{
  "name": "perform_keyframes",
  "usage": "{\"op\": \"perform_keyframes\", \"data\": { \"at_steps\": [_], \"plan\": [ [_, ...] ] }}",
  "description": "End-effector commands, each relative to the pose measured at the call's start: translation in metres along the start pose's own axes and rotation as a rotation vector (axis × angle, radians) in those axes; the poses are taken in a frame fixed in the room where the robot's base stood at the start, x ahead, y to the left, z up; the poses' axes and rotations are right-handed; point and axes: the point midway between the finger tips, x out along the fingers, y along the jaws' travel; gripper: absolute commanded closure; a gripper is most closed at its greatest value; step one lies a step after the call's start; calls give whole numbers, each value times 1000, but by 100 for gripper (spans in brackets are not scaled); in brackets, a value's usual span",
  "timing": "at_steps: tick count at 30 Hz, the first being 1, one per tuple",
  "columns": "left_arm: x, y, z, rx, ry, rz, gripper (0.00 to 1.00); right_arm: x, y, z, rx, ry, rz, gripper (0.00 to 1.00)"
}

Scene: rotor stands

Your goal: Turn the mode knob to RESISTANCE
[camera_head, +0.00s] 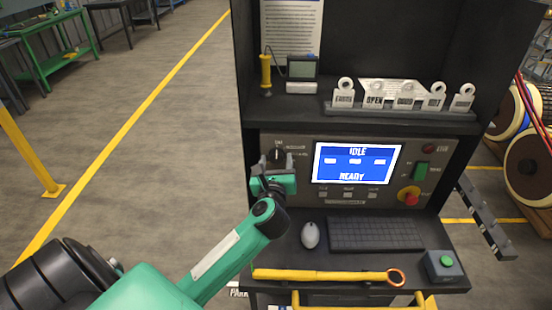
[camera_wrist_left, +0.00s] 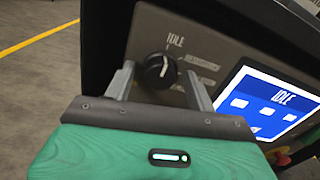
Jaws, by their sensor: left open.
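The black mode knob (camera_wrist_left: 159,70) is on the dark control panel, with the label IDLE above it and smaller labels to its right that I cannot read. In the head view the knob (camera_head: 277,154) shows just above my gripper. My left gripper (camera_head: 275,163) is open in front of the panel, its two fingers either side of the knob as the left wrist view shows (camera_wrist_left: 157,83). I cannot tell whether either finger touches it. My right gripper is not in view.
A screen (camera_head: 356,163) reading IDLE and READY is right of the knob. A red button (camera_head: 410,198) and a green switch (camera_head: 421,171) are farther right. Below lie a mouse (camera_head: 310,235), a keyboard (camera_head: 375,234) and a yellow-handled tool (camera_head: 320,275). A shelf with tags is above.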

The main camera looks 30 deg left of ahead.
Motion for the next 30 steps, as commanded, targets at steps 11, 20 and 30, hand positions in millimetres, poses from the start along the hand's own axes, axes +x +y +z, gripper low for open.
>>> {"op": "perform_keyframes", "data": {
  "at_steps": [11,20,30],
  "plan": [
    [5,0,0,1,0,0,48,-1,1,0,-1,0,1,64],
    [4,0,0,1,0,-1,88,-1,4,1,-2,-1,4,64],
    [4,-1,4,89,4,0,88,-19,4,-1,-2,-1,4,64]
  ]
}}
